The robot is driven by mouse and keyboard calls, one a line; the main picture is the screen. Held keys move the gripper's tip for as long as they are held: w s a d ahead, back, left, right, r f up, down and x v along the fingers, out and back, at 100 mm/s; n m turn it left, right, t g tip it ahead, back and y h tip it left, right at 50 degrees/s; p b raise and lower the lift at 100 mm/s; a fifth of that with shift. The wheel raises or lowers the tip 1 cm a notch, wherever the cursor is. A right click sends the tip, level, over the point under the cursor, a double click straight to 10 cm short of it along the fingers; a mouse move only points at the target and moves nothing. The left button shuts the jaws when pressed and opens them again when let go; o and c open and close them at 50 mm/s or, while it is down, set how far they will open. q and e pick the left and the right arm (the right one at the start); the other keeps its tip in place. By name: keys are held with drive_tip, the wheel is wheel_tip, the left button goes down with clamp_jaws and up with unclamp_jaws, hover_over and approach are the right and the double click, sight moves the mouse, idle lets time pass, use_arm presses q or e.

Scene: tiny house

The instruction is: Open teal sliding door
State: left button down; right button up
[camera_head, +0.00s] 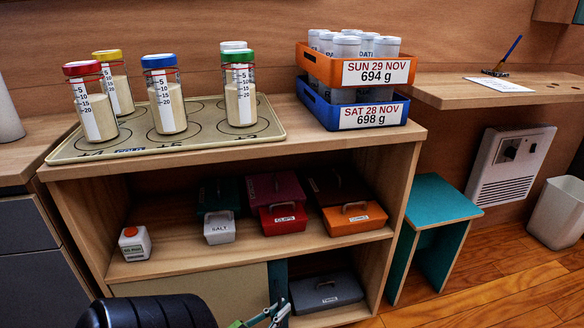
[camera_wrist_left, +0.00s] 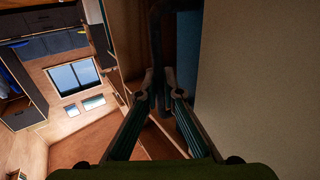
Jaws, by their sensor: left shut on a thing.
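The teal sliding door (camera_head: 278,281) shows in the head view as a narrow upright strip in the lower part of the wooden shelf unit, at the right edge of a beige panel (camera_head: 235,290). In the left wrist view a dark upright handle (camera_wrist_left: 157,35) stands beside a dark teal strip (camera_wrist_left: 186,50). My left gripper (camera_head: 277,313) is low in front of the strip. In the left wrist view its fingertips (camera_wrist_left: 154,80) are closed around the handle; the exact contact is dark. My right gripper is in neither view.
A grey box (camera_head: 325,291) sits in the lower opening, right of the strip. Several lidded boxes fill the shelf above. A tray (camera_head: 90,153) with jars and stacked crates (camera_head: 355,115) stand on top. A teal stool (camera_head: 430,197) is at the right.

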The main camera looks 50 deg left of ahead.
use_arm(q)
drive_tip(key=shift+s+f, duration=0.1)
drive_tip(key=shift+s, duration=0.15)
drive_tip(key=c, duration=2.2)
unclamp_jaws()
drive_tip(key=shift+s+a, duration=0.1)
drive_tip(key=s, duration=0.4)
drive_tip(key=s+d, duration=0.1)
drive_tip(key=s, duration=0.2)
drive_tip(key=s+d, duration=0.1)
drive_tip(key=s, duration=0.3)
drive_tip(key=shift+s+d, duration=0.15)
drive_tip(key=shift+s, duration=0.2)
